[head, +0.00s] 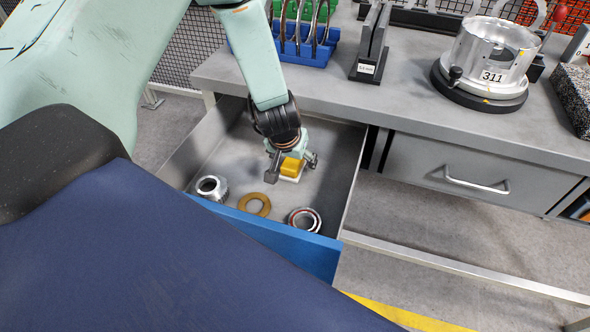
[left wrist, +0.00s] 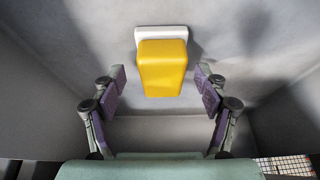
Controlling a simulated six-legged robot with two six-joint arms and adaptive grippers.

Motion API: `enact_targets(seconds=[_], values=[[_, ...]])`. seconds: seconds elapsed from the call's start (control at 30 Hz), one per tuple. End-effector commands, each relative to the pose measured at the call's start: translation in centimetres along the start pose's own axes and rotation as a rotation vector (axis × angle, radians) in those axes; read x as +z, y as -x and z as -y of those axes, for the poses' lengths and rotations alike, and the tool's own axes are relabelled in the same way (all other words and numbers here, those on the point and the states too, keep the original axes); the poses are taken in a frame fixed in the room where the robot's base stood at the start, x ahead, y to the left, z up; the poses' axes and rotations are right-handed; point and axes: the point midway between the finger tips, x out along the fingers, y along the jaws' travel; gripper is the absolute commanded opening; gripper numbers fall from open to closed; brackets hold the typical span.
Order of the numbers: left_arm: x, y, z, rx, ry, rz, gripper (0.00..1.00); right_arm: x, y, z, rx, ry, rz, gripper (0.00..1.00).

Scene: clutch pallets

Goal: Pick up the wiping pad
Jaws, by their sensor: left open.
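The wiping pad (head: 293,168) has a yellow block-shaped grip on a white base and lies on the floor of the open drawer. In the left wrist view the pad (left wrist: 162,68) sits ahead of the fingers, near the middle. My left gripper (head: 291,168) is inside the drawer, right at the pad in the head view. In the left wrist view its open fingers (left wrist: 160,85) stand wide to the left and right of the pad's near end, with gaps on both sides. The right gripper is not in view.
The drawer (head: 345,190) also holds a metal collar (head: 211,188), a tan ring (head: 254,204) and a bearing ring (head: 304,219) near its blue front (head: 290,247). The workbench (head: 440,110) overhangs behind, carrying a blue rack (head: 300,45) and a metal housing (head: 487,60).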

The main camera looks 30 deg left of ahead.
Motion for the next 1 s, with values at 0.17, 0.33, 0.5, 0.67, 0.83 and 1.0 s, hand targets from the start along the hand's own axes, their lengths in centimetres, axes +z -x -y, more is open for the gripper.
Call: enact_targets(seconds=[0.17, 0.33, 0.5, 0.67, 0.83, 1.0], values=[[-0.17, -0.94, -0.05, 0.0, 0.0, -0.001, 0.74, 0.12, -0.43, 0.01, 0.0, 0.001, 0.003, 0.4], [-0.26, -0.88, -0.07, 0.0, 0.001, -0.001, 0.69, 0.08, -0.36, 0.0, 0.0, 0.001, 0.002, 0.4], [-0.23, -0.88, -0.06, 0.0, 0.001, 0.0, 0.55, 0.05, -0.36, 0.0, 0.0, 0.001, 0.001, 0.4], [-0.22, -0.87, -0.06, 0.0, 0.001, 0.0, 0.41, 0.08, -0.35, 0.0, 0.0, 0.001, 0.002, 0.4], [-0.23, -0.87, -0.06, 0.0, 0.0, 0.0, 0.27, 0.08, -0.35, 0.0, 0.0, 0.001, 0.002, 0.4], [-0.21, -0.88, -0.06, 0.0, 0.0, 0.0, 0.15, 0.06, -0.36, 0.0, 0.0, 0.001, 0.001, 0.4]])
